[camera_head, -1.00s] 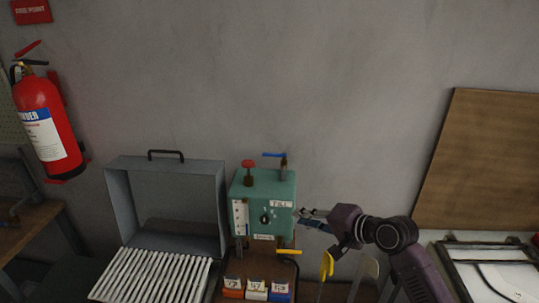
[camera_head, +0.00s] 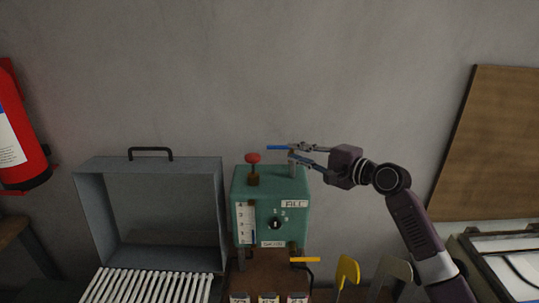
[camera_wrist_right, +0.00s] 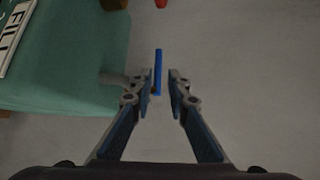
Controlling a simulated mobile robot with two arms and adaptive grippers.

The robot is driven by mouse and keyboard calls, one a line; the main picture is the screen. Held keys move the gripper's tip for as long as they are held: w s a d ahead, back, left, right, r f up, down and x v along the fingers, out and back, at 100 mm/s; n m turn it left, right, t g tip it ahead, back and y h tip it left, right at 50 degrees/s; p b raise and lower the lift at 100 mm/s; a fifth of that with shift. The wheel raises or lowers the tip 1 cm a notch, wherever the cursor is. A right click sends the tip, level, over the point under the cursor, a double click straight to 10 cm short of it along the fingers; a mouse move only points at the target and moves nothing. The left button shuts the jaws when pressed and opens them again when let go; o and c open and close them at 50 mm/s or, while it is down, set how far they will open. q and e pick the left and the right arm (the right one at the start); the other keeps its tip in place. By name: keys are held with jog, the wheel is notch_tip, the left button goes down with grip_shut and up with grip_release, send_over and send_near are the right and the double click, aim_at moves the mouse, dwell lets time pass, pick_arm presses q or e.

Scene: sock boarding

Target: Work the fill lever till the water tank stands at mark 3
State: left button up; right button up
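The green tank box (camera_head: 270,195) stands on the bench, with a white numbered gauge strip (camera_head: 245,223) and a dark dial (camera_head: 275,224) on its front. The gauge's water level is too small to read surely. The blue fill lever (camera_head: 277,148) points left from a grey post on top of the box. My right gripper (camera_head: 299,152) is at the lever's post end, its fingers apart. In the right wrist view, the blue lever (camera_wrist_right: 158,70) shows between the open fingertips (camera_wrist_right: 162,80), with a gap on the right; contact cannot be told. My left gripper is out of view.
A red knob (camera_head: 253,158) stands on the box's left top. A grey open case (camera_head: 150,205) with white slats stands at left. A yellow handle (camera_head: 305,260) sticks out low at the box's right. The wall space above is clear.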

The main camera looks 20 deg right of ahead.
aim_at(279, 148)
jog(key=shift+w+a+f, duration=0.15)
jog(key=shift+w+f, duration=0.15)
jog(key=shift+w+a, duration=0.15)
jog(key=shift+w, duration=0.1)
jog(key=shift+w+a+r+p, duration=0.1)
jog(key=shift+w+a+p, duration=0.15)
jog(key=shift+w+p, duration=0.05)
jog(key=p+x, duration=0.1)
jog(key=x, duration=0.5)
jog(key=shift+p, duration=0.3)
jog(key=shift+w, duration=0.1)
grip_shut()
